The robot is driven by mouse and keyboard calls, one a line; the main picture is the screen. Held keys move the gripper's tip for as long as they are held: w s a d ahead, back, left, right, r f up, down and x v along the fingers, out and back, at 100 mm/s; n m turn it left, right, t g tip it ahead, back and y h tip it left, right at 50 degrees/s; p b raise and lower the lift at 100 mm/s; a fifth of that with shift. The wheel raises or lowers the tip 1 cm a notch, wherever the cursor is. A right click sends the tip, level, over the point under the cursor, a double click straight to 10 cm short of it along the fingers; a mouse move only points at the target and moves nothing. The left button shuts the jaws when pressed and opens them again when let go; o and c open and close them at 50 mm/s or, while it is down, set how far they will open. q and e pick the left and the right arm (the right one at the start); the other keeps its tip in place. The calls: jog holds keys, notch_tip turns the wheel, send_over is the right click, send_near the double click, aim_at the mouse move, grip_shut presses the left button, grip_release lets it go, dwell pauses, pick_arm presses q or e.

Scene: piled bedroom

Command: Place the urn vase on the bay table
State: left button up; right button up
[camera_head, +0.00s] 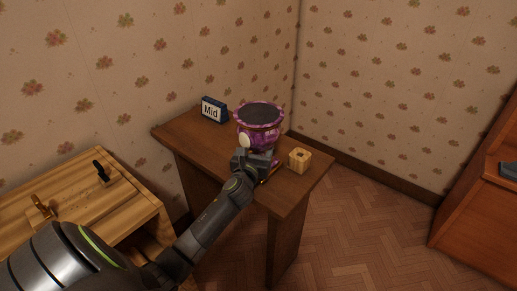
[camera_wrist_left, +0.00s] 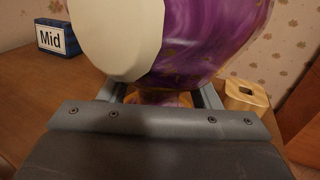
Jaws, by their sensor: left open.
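The urn vase (camera_head: 260,122) is purple with a dark top and a pale patch on its side. It stands upright on the dark wooden table (camera_head: 180,131) in the corner. In the left wrist view the vase (camera_wrist_left: 205,45) fills the upper middle, very close. My left gripper (camera_head: 262,160) is at the vase's lower part. In the left wrist view its open fingers (camera_wrist_left: 165,98) reach to either side of the vase's narrow foot. Contact cannot be made out. My right gripper is not in view.
A "Mid" sign (camera_head: 213,109) stands on the table left of the vase. A small wooden block with a hole (camera_head: 299,160) sits to its right. A lighter wooden cabinet (camera_head: 130,205) is at left, and a brown piece of furniture (camera_head: 480,215) at far right.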

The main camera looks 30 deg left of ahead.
pick_arm(q)
jog(key=p+v, duration=0.1)
jog(key=v, duration=1)
jog(key=shift+s+d+r, duration=0.1)
jog(key=shift+s+r, duration=0.05)
jog(key=shift+s, duration=0.35)
